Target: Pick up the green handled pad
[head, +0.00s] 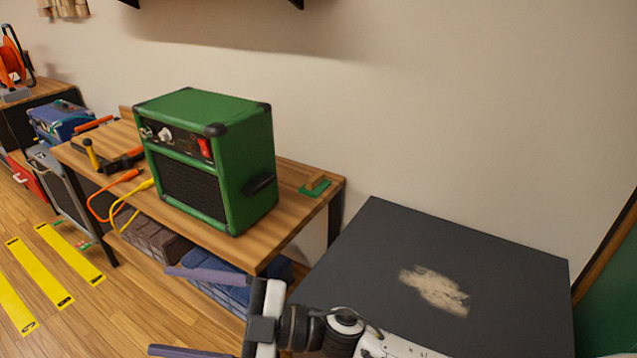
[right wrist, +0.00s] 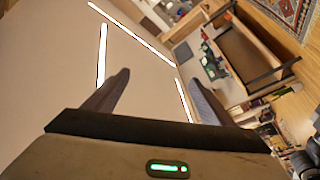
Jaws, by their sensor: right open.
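The green handled pad (head: 314,189) is a small flat green pad with a wooden block handle. It lies on the right end of the wooden table (head: 297,206), right of the green amplifier. My right gripper (head: 160,310) is low in the head view, in front of the table and well apart from the pad. Its two fingers are spread and point left. In the right wrist view the gripper (right wrist: 161,77) is open with nothing between its fingers. I cannot make out the pad in that view. My left gripper is not in view.
A large green amplifier (head: 205,160) stands on the table just left of the pad. Orange and yellow cables and tools lie farther left. A black box top (head: 360,245) with a worn patch is at the right. Blue blocks (head: 222,295) sit beneath the table.

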